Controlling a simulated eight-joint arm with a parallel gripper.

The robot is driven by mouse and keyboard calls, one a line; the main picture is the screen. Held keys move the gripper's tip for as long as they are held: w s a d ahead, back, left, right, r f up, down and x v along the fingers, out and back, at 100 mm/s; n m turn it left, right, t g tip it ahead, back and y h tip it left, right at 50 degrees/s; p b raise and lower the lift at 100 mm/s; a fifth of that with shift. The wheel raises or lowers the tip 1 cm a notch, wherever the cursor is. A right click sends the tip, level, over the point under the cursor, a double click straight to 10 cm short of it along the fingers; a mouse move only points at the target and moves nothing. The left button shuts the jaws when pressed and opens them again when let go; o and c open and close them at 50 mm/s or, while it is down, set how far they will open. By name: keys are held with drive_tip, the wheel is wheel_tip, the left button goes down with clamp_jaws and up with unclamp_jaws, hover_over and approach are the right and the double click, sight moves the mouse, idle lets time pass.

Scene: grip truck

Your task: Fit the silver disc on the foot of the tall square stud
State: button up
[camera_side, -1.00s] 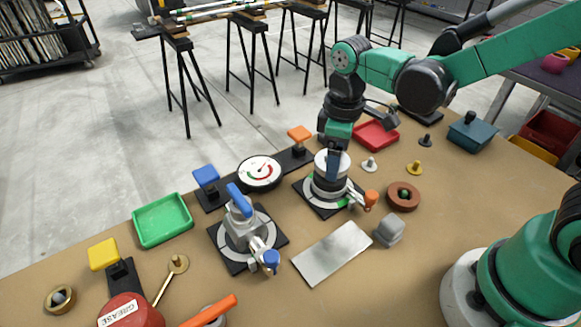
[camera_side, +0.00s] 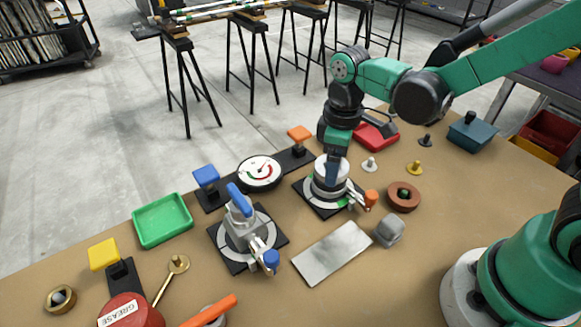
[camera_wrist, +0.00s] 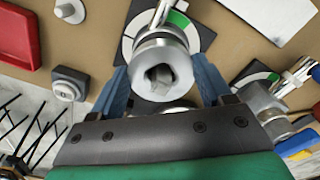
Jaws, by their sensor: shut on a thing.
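The silver disc (camera_side: 322,168) is a thick round piece, held level over the right-hand round fixture (camera_side: 313,202) with its black square plate. My gripper (camera_side: 333,174) is shut on it. In the wrist view the disc (camera_wrist: 143,55) lies between my two blue fingers (camera_wrist: 160,82), one at each side, and its middle hole is angular. A light grey shape shows inside the hole, perhaps the stud (camera_wrist: 160,76). The rest of the stud is hidden by the disc. I cannot tell whether the disc is seated or still above the foot.
An orange-tipped handle (camera_side: 371,197) juts from this fixture. A second fixture with a blue lever (camera_side: 240,200) stands left. A dial gauge (camera_side: 260,171), red tray (camera_side: 378,136), brown ring (camera_side: 403,205), grey block (camera_side: 389,231) and metal plate (camera_side: 333,253) lie around.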

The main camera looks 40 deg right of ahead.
drive_tip(key=shift+f, duration=0.2)
idle(0.6)
drive_tip(key=o, duration=1.3)
drive_tip(key=shift+r, duration=3.75)
drive_tip(key=s+d+m+t, duration=0.1)
drive_tip(key=m+t, duration=0.1)
drive_tip(key=s+d+r+m+t, duration=0.1)
drive_tip(key=m+t, duration=0.1)
drive_tip(key=m, duration=0.1)
drive_tip(key=s+d+m+t, duration=0.1)
drive_tip(key=d+m+t, duration=0.1)
drive_tip(key=t, duration=0.1)
drive_tip(key=shift+s+d+r, duration=0.1)
drive_tip(key=shift+s+r, duration=0.15)
drive_tip(key=shift+s, duration=0.15)
